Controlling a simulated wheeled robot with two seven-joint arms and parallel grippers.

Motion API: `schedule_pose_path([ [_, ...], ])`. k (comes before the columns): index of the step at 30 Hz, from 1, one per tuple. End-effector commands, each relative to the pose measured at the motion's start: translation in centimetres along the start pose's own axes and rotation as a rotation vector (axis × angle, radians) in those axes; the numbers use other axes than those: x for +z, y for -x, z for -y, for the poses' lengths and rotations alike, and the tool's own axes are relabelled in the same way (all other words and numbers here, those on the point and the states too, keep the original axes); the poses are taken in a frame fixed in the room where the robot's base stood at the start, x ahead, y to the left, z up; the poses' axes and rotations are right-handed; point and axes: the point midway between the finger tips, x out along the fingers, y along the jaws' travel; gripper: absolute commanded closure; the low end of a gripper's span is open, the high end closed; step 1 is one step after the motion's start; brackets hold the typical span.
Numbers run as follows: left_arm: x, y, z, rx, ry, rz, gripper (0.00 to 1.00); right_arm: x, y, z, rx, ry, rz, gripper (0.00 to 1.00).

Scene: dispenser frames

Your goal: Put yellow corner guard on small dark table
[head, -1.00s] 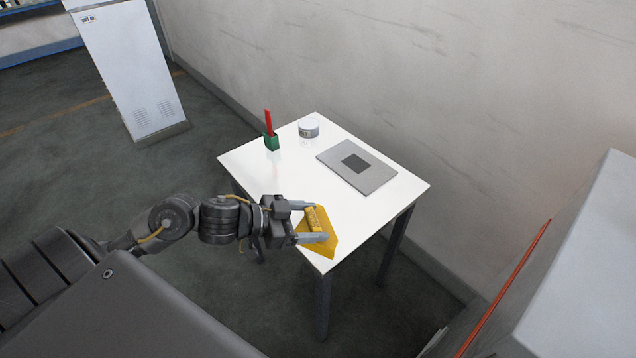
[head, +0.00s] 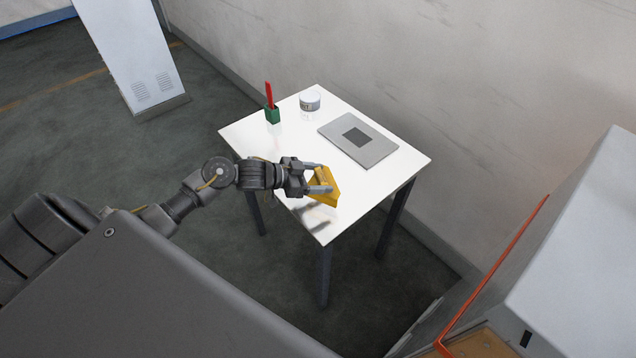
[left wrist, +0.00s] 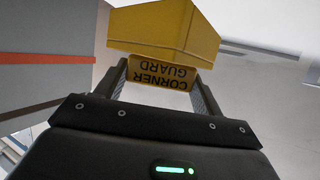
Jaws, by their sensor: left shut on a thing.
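The yellow corner guard (head: 329,195) is held above the near part of a small white-topped table with dark legs (head: 290,140). A shadow shows on the white top below it. My left gripper (head: 325,180) is shut on the guard, with one finger on each side. In the left wrist view the yellow guard (left wrist: 165,30) sits between the two fingers (left wrist: 160,85), and its "CORNER GUARD" lettering appears upside down. No table with a dark top shows. My right gripper is not in view.
On the white table are a green holder (head: 272,116) with a red item, a clear jar (head: 309,102) and a grey flat plate (head: 358,140). A wall runs behind. A pale cabinet (head: 575,250) with an orange edge stands at right, a white cabinet (head: 130,50) at upper left.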

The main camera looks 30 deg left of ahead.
Motion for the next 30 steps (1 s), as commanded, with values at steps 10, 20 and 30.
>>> schedule_pose_path([
  [10,2.3,-0.9,-0.2,0.001,0.002,0.002,0.55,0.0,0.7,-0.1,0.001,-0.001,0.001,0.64],
  [20,2.5,-1.0,-0.2,0.001,0.002,0.002,0.19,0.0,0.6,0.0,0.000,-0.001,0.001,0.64],
  [30,2.4,-0.9,-0.2,0.001,0.002,0.002,0.11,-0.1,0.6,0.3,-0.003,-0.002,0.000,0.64],
])
